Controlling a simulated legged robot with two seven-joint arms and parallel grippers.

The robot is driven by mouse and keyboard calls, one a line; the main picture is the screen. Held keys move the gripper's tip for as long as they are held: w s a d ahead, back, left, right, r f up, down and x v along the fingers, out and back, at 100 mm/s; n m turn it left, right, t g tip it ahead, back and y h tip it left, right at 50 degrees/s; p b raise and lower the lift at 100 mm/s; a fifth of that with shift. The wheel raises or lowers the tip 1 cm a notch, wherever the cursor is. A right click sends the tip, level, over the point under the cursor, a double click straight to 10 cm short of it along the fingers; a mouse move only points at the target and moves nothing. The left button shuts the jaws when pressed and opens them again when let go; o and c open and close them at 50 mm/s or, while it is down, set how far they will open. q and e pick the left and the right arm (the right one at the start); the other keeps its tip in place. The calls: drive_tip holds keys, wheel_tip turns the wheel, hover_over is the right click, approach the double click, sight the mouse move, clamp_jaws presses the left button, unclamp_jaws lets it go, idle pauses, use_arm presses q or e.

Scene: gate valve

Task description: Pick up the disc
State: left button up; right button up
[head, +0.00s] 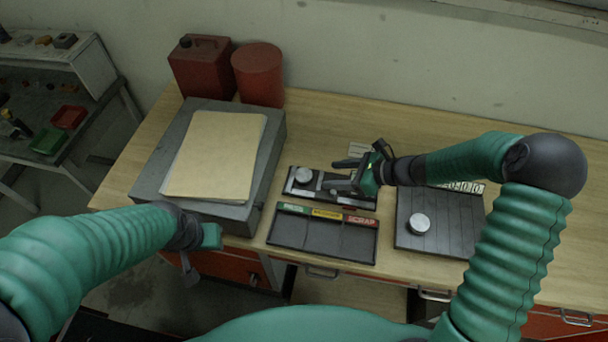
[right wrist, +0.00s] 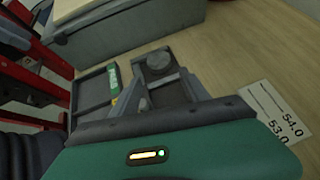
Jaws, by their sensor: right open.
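A round metal disc (head: 303,174) sits on the left part of a dark fixture plate (head: 362,203). It also shows in the right wrist view (right wrist: 158,60), just past the fingers. A second bright disc (head: 419,223) lies on a dark grooved board (head: 447,242) to the right. My right gripper (head: 337,174) is open and empty over the fixture, just right of the first disc, with its fingers pointing left towards it. My left gripper (head: 192,266) hangs at the bench's front edge, away from both discs; its jaws are not clear.
A dark sorting tray (head: 320,242) with green, yellow and red labels, one reading SCRAP, lies in front of the fixture. A grey block (head: 240,213) with a tan folder (head: 215,155) stands left. A red can (head: 201,68) and a red cylinder (head: 259,75) stand behind. The bench's back right is clear.

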sight(306, 175)
drive_tip(key=x, duration=0.5)
drive_tip(key=shift+w+a+p, duration=0.2)
drive_tip(key=shift+a+p, duration=0.15)
drive_tip(key=shift+p, duration=0.1)
drive_tip(key=p+x, duration=0.1)
drive_tip(key=x, duration=0.2)
drive_tip(key=shift+w+a, duration=0.1)
drive_tip(key=shift+a, duration=0.15)
drive_tip(key=shift+w+a+f, duration=0.1)
drive_tip(key=shift+f, duration=0.15)
drive_tip(key=shift+a, duration=0.15)
drive_tip(key=shift+c, duration=1.2)
clamp_jaws()
